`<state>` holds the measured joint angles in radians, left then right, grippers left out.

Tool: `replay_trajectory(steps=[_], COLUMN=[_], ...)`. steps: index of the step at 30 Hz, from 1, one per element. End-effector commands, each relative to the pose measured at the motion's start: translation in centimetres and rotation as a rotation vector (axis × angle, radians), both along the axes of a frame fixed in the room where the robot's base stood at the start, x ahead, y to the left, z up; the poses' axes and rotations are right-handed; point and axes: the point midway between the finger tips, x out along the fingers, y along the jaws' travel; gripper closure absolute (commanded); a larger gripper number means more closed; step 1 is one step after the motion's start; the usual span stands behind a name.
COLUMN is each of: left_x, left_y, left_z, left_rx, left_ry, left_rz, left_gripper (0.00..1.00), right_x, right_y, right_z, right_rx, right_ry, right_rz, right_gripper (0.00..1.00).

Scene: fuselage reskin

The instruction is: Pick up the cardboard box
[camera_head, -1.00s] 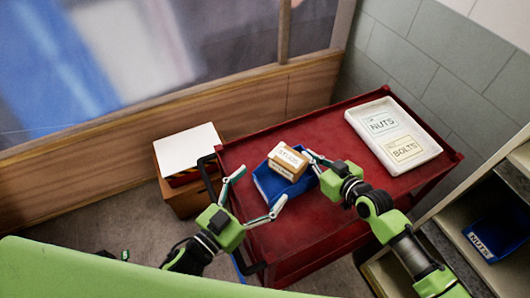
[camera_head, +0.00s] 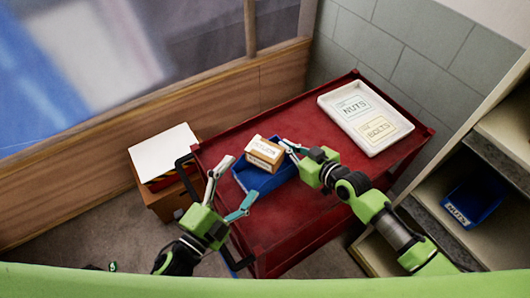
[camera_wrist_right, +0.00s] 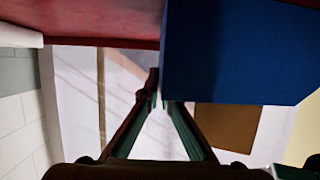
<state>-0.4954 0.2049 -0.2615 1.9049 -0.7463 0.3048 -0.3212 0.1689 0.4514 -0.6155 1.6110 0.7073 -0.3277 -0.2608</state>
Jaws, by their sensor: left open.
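The small cardboard box (camera_head: 264,153), with a white label, sits tilted in the blue bin (camera_head: 268,182) near the left end of the red cart. My left gripper (camera_head: 231,181) is open and empty, left of the bin, its two fingers spread and apart from the box. My right gripper (camera_head: 287,146) is at the bin's right edge. In the right wrist view its fingers (camera_wrist_right: 158,92) close in on the edge of the blue bin (camera_wrist_right: 235,50), which hides part of one finger.
A white tray (camera_head: 335,97) with nuts and bolts labels lies on the red cart (camera_head: 300,222). A brown box with a white top (camera_head: 163,152) stands left of the cart. A shelf at right holds another blue bin (camera_head: 474,199).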

Motion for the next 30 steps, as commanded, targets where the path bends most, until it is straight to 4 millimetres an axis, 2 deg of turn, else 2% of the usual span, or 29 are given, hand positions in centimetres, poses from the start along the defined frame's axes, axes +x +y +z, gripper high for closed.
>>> replay_trajectory(steps=[21,27,30], left_x=[-0.18,-0.26,-0.28], left_y=[-0.18,-0.26,-0.27], left_z=[-0.53,-0.77,-0.86], left_rx=[1.343,1.622,1.706], left_ry=[-0.786,-0.950,-0.998], left_rz=[0.022,0.019,0.018], left_gripper=[0.15,0.15,0.15], right_x=[0.06,0.07,0.07], right_y=[0.01,0.00,0.00], right_z=[0.13,0.13,0.13], right_rx=[0.001,0.001,0.001], right_ry=[-0.003,-0.003,-0.003], right_rz=[-0.001,-0.001,-0.001], right_gripper=[1.00,1.00,1.00])
